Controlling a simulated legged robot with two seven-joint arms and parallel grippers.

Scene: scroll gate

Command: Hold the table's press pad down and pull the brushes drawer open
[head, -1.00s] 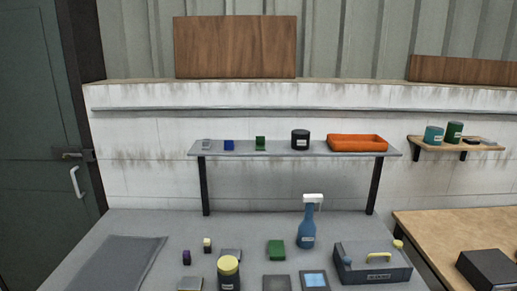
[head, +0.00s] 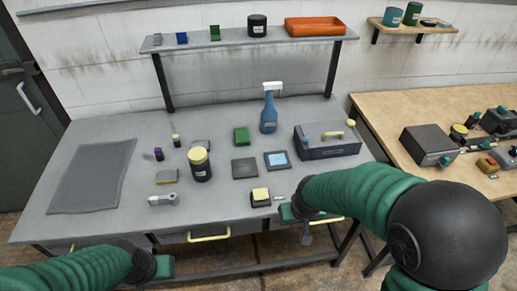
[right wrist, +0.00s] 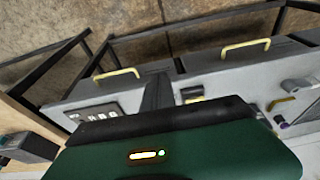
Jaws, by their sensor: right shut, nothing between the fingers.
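The grey table (head: 110,222) has drawers along its front with yellow handles. One handle (head: 208,236) is left of my right gripper and another (head: 327,220) is below my right forearm. The drawers look shut. A yellow-topped block on a dark base (head: 260,196), which looks like the press pad, sits at the front edge. My right gripper (head: 290,212) is shut and empty just right of it; contact cannot be told. In the right wrist view, a drawer handle (right wrist: 118,76) is near a dark label (right wrist: 100,113) I cannot read. My left gripper (head: 164,268) is low before the table, fingers unclear.
A spray bottle (head: 269,110), a grey toolbox (head: 327,142), a yellow-lidded jar (head: 200,166) and small blocks stand on the table. A raised shelf (head: 230,42) spans the back. A wooden bench (head: 400,105) is at the right.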

